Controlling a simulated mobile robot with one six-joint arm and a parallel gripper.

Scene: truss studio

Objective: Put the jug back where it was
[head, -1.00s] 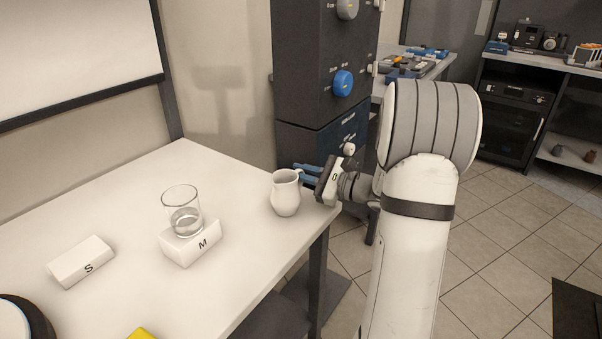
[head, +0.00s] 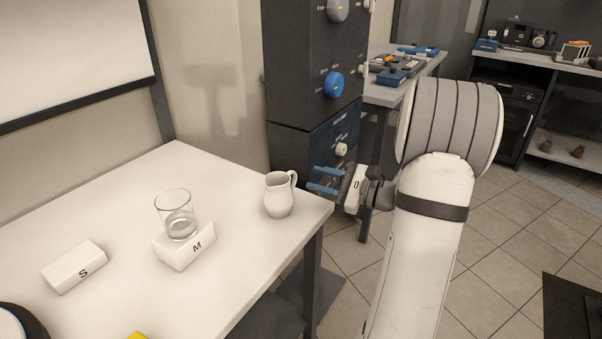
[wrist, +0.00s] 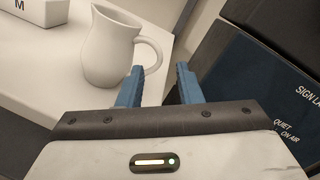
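The white jug (head: 279,195) stands upright on the white table near its right corner, its handle toward the right. In the wrist view the jug (wrist: 108,48) is just beyond and left of the fingers, with its handle close to the left finger. My gripper (head: 318,180) is to the right of the jug, past the table edge. In the wrist view its two blue fingers (wrist: 158,88) are apart with nothing between them. A gap shows between fingers and jug in the head view.
A glass (head: 175,214) with some clear liquid stands on the white block marked M (head: 186,249). A block marked S (head: 75,267) lies to its left. A dark cabinet with knobs (head: 312,100) rises behind the table's right end. The table between jug and M block is clear.

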